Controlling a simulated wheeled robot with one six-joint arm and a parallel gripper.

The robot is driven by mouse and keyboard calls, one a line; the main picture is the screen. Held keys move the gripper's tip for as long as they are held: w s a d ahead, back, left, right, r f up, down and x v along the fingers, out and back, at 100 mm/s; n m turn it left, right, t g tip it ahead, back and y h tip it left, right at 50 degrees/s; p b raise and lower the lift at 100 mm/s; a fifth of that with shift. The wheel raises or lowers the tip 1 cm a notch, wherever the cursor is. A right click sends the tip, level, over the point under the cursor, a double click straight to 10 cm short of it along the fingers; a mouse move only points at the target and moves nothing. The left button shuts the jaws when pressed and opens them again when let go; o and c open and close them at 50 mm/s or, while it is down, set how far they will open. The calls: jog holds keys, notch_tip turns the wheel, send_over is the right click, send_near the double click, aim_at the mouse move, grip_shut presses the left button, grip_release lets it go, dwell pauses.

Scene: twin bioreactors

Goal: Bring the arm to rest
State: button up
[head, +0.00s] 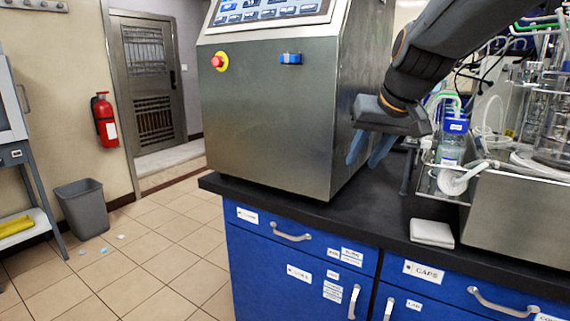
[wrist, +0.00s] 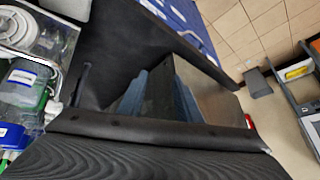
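My gripper (head: 368,152) hangs from my dark arm, its two blue fingers pointing down above the black bench top. It is beside the right side of the steel control cabinet (head: 268,120); I cannot tell whether it touches the cabinet. In the wrist view the two blue fingers of my gripper (wrist: 158,98) stand apart, with a dark surface behind the gap. The gripper is open and I see nothing held. The arm is stretched down from the upper right of the head view.
The black bench top (head: 390,205) has blue drawers (head: 300,265) below. Right of the gripper stand a blue-capped bottle (head: 452,140), tubing and glass vessels (head: 550,110). A folded white cloth (head: 432,233) lies near the front edge. Tiled floor at left is mostly clear, with a grey bin (head: 82,208).

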jog(key=s+a+f+n+g+h+b, duration=0.1)
jog(key=s+a+f+g+b, duration=0.2)
jog(key=s+f, duration=0.9)
jog(key=s+a+f+n+g+b, duration=0.1)
jog(key=s+a+f+g+b, duration=0.25)
jog(key=s+f, duration=0.9)
jog(key=w+d+r+m+p, duration=0.1)
jog(key=d+r+p, duration=0.6)
jog(key=p, duration=0.8)
jog(key=shift+d+r+m+h, duration=0.2)
jog(key=shift+d+m+h, duration=0.1)
jog(key=shift+d+m, duration=0.35)
